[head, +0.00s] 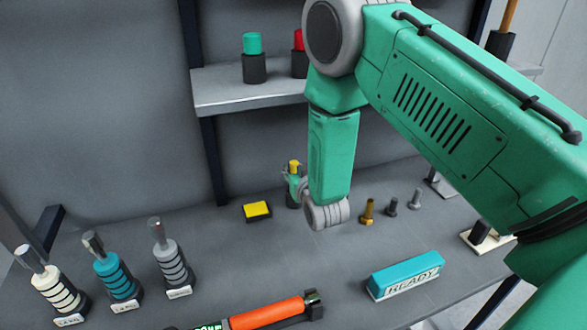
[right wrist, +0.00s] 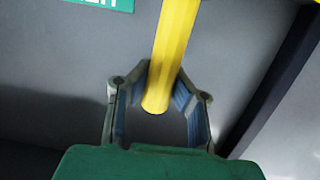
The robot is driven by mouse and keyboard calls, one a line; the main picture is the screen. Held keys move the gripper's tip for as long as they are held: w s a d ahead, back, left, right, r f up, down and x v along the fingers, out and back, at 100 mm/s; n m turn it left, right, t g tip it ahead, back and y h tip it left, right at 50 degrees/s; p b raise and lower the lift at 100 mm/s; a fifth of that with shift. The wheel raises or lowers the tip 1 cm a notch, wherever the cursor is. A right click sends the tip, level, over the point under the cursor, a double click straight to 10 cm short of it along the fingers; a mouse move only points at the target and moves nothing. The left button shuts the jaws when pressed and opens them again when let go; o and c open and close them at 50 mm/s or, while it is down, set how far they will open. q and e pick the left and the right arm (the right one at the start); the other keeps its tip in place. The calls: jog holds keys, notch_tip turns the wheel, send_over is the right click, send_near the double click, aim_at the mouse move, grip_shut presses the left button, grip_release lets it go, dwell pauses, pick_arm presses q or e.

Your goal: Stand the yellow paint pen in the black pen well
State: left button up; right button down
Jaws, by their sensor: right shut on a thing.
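The yellow paint pen (right wrist: 170,55) is between the blue-padded fingers of my right gripper (right wrist: 158,95) in the right wrist view. It leans a little there, and its near end shows between the fingers. In the head view, a short yellow part of the pen (head: 294,166) shows above my right gripper (head: 293,183), at the back of the bench. My forearm and wrist partly cover this spot. A dark shape (head: 292,201) shows just below the gripper; I cannot tell whether it is the black pen well. My left gripper is not in view.
A yellow-topped black block (head: 257,211) lies left of my right gripper. Several bolts (head: 368,211) stand to its right. A shelf (head: 225,93) with teal (head: 252,43) and red (head: 298,39) pieces in black holders is above. A teal block (head: 405,275) and several ringed handles (head: 115,278) are in front.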

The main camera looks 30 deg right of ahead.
jog(key=shift+w, duration=0.1)
jog(key=shift+d+f, duration=0.15)
jog(key=shift+f, duration=0.1)
jog(key=shift+f+b, duration=0.3)
jog(key=shift+b, duration=0.05)
jog(key=shift+f+b, duration=0.3)
jog(key=shift+f, duration=0.05)
